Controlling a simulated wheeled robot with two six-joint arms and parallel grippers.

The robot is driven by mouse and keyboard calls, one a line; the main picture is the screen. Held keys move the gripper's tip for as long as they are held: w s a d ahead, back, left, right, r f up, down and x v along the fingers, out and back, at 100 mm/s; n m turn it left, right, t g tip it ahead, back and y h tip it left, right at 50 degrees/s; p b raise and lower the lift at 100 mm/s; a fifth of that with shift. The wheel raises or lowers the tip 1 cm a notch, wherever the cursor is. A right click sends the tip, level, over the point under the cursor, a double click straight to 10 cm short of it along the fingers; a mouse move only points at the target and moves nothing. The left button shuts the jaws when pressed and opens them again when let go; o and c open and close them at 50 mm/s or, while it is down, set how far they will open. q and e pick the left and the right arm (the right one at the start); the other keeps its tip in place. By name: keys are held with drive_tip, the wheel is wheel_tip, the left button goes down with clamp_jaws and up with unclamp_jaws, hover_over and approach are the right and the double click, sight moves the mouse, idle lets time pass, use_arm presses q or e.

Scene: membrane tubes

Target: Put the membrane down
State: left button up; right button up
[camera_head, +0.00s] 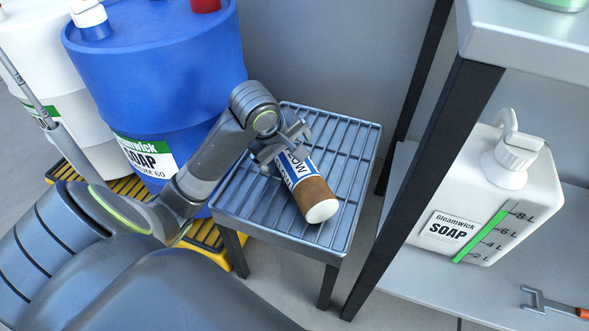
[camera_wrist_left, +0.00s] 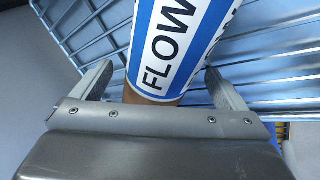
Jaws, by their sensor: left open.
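The membrane (camera_head: 312,190) is a brown tube with a white end cap and a blue and white label reading "FLOW". It lies on the slatted grey metal stand (camera_head: 354,151), its white end toward the front right. My left gripper (camera_head: 281,146) is at its far end, with the jaws open on either side of the tube. In the left wrist view the membrane (camera_wrist_left: 178,50) lies between the two fingers (camera_wrist_left: 160,85), with a gap visible at the left finger. The stand's slats (camera_wrist_left: 275,55) show behind it. My right gripper is not in view.
A blue drum (camera_head: 160,70) on a yellow-edged pallet (camera_head: 206,252) stands left of the stand. A shelf with a dark post (camera_head: 425,180) stands close on the right, holding a white soap jug (camera_head: 500,200) and an orange-handled tool (camera_head: 556,304). The stand's right side is clear.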

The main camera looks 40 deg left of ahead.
use_arm(q)
drive_tip(key=shift+w+f, duration=0.1)
drive_tip(key=shift+c, duration=0.3)
drive_tip(key=c, duration=1.5)
